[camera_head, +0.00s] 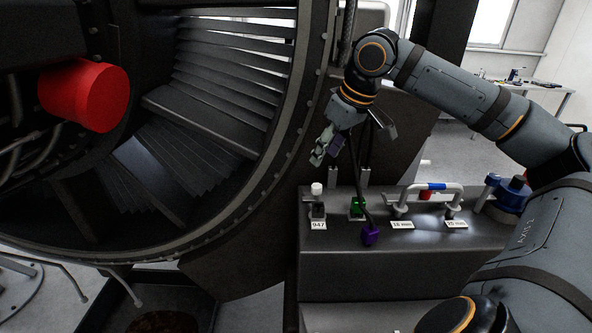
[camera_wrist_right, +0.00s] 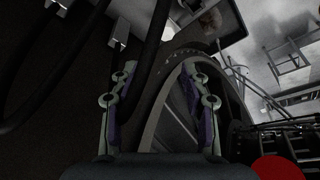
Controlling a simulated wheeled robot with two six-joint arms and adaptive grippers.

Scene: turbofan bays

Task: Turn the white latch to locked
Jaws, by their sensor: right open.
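A small fitting with a white cap (camera_head: 317,188) stands on the grey bench, with a label reading 947 in front of it. A white bar handle (camera_head: 448,188) with a blue middle stands further right on the same bench. I cannot tell for certain which of these is the white latch, or how it is turned. My right gripper (camera_head: 322,148) is open and empty. It hangs above the white-capped fitting, apart from it, beside the engine rim. The open fingers also show in the right wrist view (camera_wrist_right: 162,88), with no latch clearly visible between them. My left gripper is out of view.
The large engine ring (camera_head: 300,110) fills the left, with a red cylinder (camera_head: 84,95) inside. The grey bench (camera_head: 400,255) also carries a green block (camera_head: 357,207), a purple piece (camera_head: 370,235) on a dark cable, and a blue round part (camera_head: 512,194). The bench front is clear.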

